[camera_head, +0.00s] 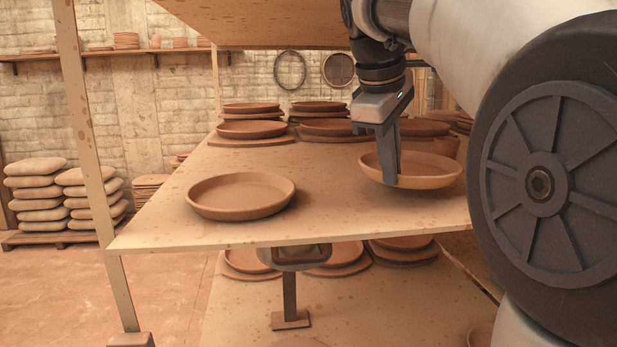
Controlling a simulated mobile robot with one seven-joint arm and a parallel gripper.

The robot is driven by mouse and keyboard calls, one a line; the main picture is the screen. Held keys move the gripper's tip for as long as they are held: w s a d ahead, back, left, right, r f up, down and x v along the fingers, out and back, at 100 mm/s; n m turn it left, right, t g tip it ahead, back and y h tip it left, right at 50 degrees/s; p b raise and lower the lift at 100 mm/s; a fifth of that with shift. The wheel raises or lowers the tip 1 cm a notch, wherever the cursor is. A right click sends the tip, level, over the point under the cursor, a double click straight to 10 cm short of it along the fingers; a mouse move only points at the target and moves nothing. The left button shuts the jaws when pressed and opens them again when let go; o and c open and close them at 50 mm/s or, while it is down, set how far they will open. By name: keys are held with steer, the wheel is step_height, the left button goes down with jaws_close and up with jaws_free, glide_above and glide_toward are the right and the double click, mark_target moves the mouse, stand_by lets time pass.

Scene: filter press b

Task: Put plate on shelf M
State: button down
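A round terracotta plate (430,172) is at the right of the upper shelf board. Its rim looks flatter than that of the other plate, as if it is raised or tilted. My gripper (390,180) points down at its near left rim, with one dark finger in front of the rim. It appears shut on this rim; the other finger is mostly hidden. A second terracotta plate (241,194) lies flat on the left front of the wooden shelf board (330,217). No letter marks any shelf, so I cannot tell which is shelf M.
Stacked plates (250,118) line the back of the board. More plates (405,247) lie on the lower board (240,312). A wooden post (88,150) stands at left, and another board (270,22) hangs overhead. The board is clear between the two front plates.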

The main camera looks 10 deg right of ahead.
steer(key=shift+f, duration=1.65)
steer(key=shift+b, duration=0.3)
steer(key=shift+f, duration=0.2)
steer(key=c, duration=2)
jaws_free()
steer(key=shift+r, duration=0.1)
steer(key=p+v, duration=0.1)
steer(key=v, duration=0.6)
steer(key=shift+s+a+r, duration=0.1)
steer(key=shift+r, duration=0.15)
